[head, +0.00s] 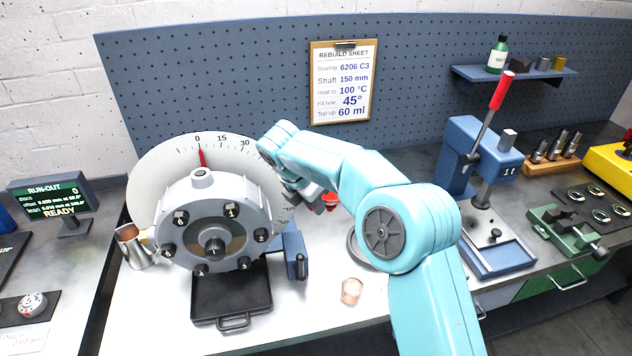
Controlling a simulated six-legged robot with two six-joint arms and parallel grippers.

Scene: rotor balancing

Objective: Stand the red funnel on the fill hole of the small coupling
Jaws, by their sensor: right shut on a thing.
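The small coupling (187,213) is the round grey body with numbered bolts, mounted upright in front of a white dial. A raised round boss (203,176) on its top may be the fill hole. My right arm comes in from the right, and my right gripper (322,200) is to the right of the coupling, apart from it and partly hidden by my own arm. It is shut on the red funnel (331,201), of which only a small red part shows. My left gripper is not in view.
A black tray (232,316) lies below the coupling. A metal jug (133,246) stands left of it, and a small copper-coloured cup (351,291) stands on the white bench at front. A blue press (470,150) with a red-handled lever is at right.

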